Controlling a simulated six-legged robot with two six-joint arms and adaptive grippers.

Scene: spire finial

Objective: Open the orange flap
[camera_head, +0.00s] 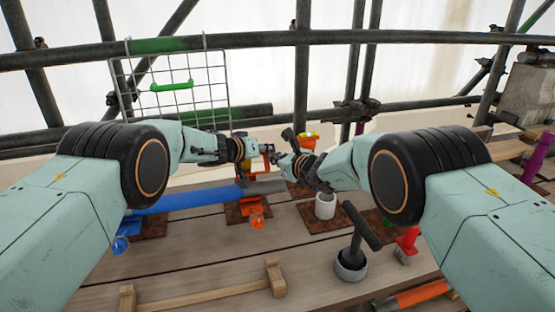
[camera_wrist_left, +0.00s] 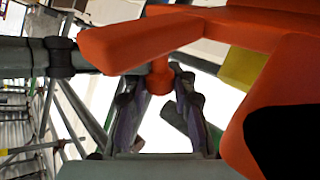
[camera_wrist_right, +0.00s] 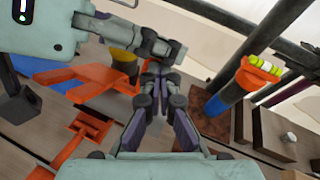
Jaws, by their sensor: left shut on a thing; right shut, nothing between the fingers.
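The orange flap (camera_wrist_left: 150,38) looms large in the left wrist view, a flat arm with a short peg (camera_wrist_left: 159,78) below it. My left gripper (camera_wrist_left: 158,82) is shut on this peg; it also shows in the head view (camera_head: 262,150). In the right wrist view the orange flap (camera_wrist_right: 75,75) lies left of my right gripper (camera_wrist_right: 160,72). My right gripper is shut and empty, with its tips close to the left gripper; it also shows in the head view (camera_head: 276,158). The two grippers hide most of the flap in the head view.
An orange valve-like piece (camera_head: 257,218) and a blue pipe (camera_head: 190,198) lie on the planks below. A white cup (camera_head: 325,206) and a dark T-handle tool (camera_head: 356,245) stand at right. A wire grid (camera_head: 175,85) hangs behind, with scaffold tubes (camera_head: 270,40) across the back.

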